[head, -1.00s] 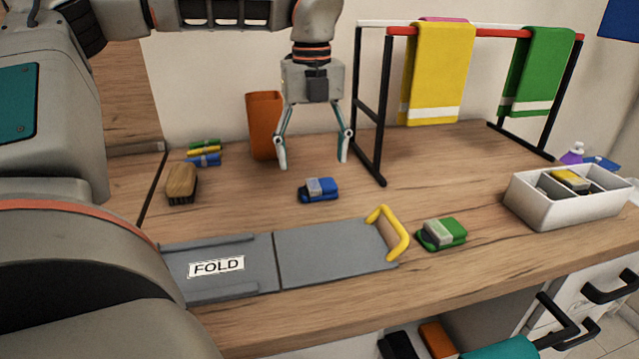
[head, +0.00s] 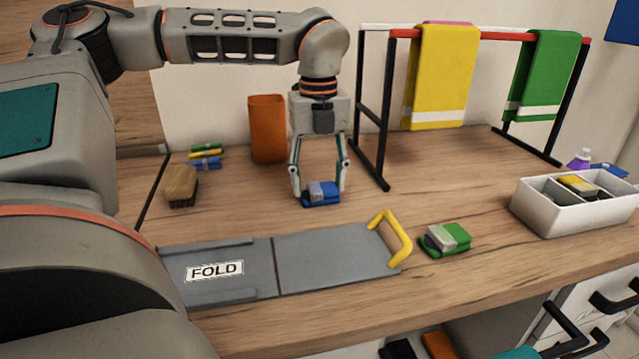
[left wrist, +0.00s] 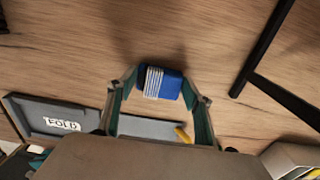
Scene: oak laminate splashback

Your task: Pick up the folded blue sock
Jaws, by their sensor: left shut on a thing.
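The folded blue sock (head: 321,195) has a grey patch and lies on the wooden worktop behind the folding board. My left gripper (head: 320,193) is down around it, pointing straight down, with one finger at each side. It is shut on the sock. In the left wrist view the sock (left wrist: 161,83) shows between the two fingertips of the left gripper (left wrist: 160,82), with its striped grey part facing up. The sock appears to be still at worktop height. My right gripper is not in view.
A grey folding board (head: 335,257) with a yellow handle lies in front. A folded green sock (head: 447,239) is to its right. A black-legged drying rack (head: 370,150) stands close right of the gripper. An orange bin (head: 268,130), a brush (head: 181,186) and a white divided box (head: 560,219) stand around.

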